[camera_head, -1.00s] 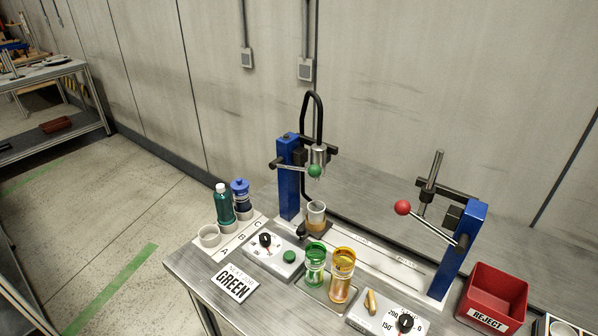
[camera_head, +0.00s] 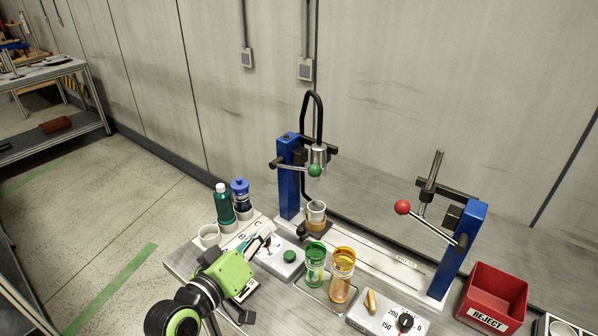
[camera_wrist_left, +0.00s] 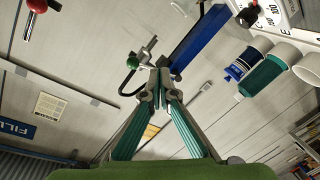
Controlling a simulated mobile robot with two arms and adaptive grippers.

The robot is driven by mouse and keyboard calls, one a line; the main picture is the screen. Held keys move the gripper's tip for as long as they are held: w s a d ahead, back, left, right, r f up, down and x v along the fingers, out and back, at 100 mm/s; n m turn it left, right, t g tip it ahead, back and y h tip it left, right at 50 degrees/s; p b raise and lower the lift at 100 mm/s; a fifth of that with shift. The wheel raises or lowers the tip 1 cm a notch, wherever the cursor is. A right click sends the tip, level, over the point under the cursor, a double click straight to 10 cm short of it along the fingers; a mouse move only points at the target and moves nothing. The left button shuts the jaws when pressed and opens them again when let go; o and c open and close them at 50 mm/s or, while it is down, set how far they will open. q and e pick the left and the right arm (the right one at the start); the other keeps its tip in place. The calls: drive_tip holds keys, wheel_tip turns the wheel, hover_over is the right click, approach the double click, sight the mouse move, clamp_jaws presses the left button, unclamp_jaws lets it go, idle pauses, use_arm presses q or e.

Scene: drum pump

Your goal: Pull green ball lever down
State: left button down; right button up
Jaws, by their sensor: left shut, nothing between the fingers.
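The green ball (camera_head: 315,171) sits on the end of a metal lever (camera_head: 291,167) on the left blue post (camera_head: 287,180). In the left wrist view the green ball (camera_wrist_left: 133,62) and blue post (camera_wrist_left: 200,45) lie beyond my fingertips. My left gripper (camera_head: 267,233) comes in from the lower left, over the front left of the bench, below and left of the ball and apart from it. In the left wrist view its fingers (camera_wrist_left: 160,88) are together with nothing between them. My right gripper is not in view.
A cup (camera_head: 316,213) stands under the left press. Green (camera_head: 315,265) and amber (camera_head: 342,274) jars stand in front. A red ball lever (camera_head: 402,207) is on the right post. Bottles (camera_head: 223,204) stand left; a red reject bin (camera_head: 497,296) is right.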

sight(295, 169)
use_arm(q)
drive_tip(key=w+r+n+t, duration=0.2)
drive_tip(key=w+r+t, duration=0.1)
drive_tip(key=r, duration=0.4)
drive_tip(key=shift+w+a+r+h, duration=0.25)
drive_tip(key=shift+w+r+h, duration=0.1)
drive_tip(key=shift+h, duration=0.05)
drive_tip(key=w+d+p, duration=0.1)
drive_tip(key=w+d, duration=0.1)
drive_tip(key=w, duration=0.1)
drive_tip(key=w+d+p, duration=0.1)
drive_tip(key=w+d, duration=0.1)
drive_tip(key=w, duration=0.1)
drive_tip(key=w+d+p, duration=0.1)
drive_tip(key=w+d, duration=0.1)
drive_tip(key=w, duration=0.1)
drive_tip(key=shift+d+f, duration=0.1)
drive_tip(key=shift+d, duration=0.25)
drive_tip(key=shift+d+f+p, duration=0.3)
drive_tip(key=shift+d+f, duration=0.05)
drive_tip(key=shift+d, duration=0.1)
